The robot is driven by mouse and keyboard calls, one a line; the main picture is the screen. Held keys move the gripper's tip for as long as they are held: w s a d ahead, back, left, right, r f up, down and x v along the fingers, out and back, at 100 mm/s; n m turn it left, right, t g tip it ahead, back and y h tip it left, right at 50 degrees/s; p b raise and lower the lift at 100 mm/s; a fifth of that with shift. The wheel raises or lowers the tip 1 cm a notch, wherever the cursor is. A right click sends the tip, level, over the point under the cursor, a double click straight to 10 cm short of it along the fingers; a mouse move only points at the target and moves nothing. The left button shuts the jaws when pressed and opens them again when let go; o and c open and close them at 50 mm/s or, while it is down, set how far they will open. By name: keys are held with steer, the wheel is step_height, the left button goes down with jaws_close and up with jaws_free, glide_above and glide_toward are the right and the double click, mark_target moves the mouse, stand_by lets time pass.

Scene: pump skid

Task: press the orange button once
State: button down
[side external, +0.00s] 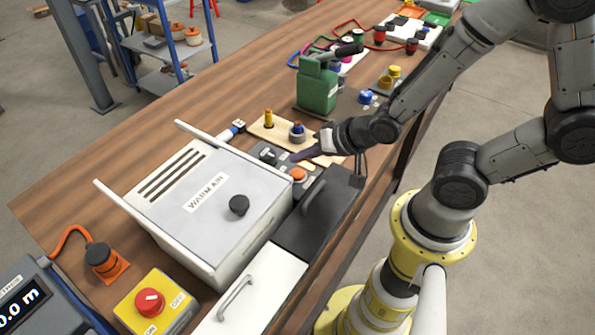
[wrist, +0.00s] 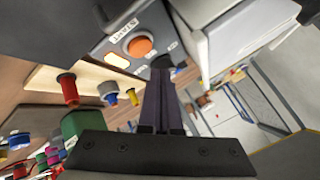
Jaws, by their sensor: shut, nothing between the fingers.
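The orange button (side external: 298,174) sits on a dark grey control box beside the warm-air unit in the side external view. I see no contact with the orange button; the exact gap is unclear.
The white warm-air unit (side external: 200,215) with a black knob stands close to the button. A wooden board (side external: 268,128) with pegs lies behind the box, and a green can (side external: 317,88) stands farther back. A yellow box (side external: 155,303) with a red knob is at the front.

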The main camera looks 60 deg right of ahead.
mark_target(302, 175)
steer(key=shift+r, duration=1.65)
